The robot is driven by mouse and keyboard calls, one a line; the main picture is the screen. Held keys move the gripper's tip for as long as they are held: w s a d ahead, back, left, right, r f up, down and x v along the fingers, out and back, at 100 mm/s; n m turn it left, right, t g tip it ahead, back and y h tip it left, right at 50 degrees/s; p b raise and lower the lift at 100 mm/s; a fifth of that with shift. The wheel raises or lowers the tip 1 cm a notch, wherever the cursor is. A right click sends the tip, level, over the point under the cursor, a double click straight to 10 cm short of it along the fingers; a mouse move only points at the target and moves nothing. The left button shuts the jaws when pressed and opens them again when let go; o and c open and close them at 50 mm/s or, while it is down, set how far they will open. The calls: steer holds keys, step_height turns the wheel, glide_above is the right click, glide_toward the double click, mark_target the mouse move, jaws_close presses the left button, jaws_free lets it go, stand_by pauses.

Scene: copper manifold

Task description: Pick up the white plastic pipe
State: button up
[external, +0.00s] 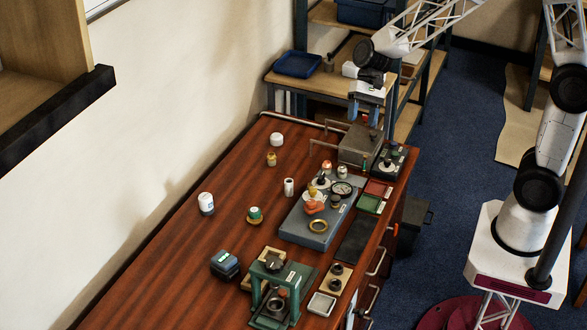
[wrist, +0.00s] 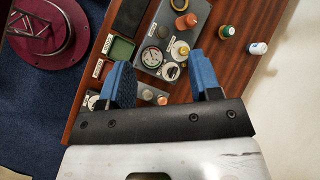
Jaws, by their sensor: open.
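A short white cylinder (external: 289,187) with a dark opening in its top stands upright on the brown table, left of the grey panel; it looks like the white plastic pipe. I cannot make it out in the wrist view, where my right finger covers part of the table. My gripper (external: 364,113) is high over the far end of the table, above a grey metal box, well away from the pipe. Its blue fingers are apart with nothing between them. In the wrist view, my gripper (wrist: 160,64) points toward the panel.
The grey panel (external: 296,228) carries a gauge, knobs and a brass ring. The grey metal box (external: 360,147) has handles. A white-and-blue bottle (external: 206,202), a green-topped fitting (external: 255,214) and a white cap (external: 276,139) stand around the pipe. A green press (external: 270,290) stands in front.

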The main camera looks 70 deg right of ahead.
steer(key=w+f+m+y, duration=0.3)
steer(key=w+f+m, duration=0.2)
steer(key=w+f, duration=0.5)
steer(key=m+t+y, duration=0.2)
steer(key=m+t, duration=0.1)
steer(key=m, duration=0.2)
glide_toward(291, 180)
steer(key=shift+x, duration=1.15)
steer(key=shift+x, duration=1.3)
steer(key=shift+a, duration=0.1)
steer(key=shift+x, duration=2.5)
steer(key=shift+c, duration=0.3)
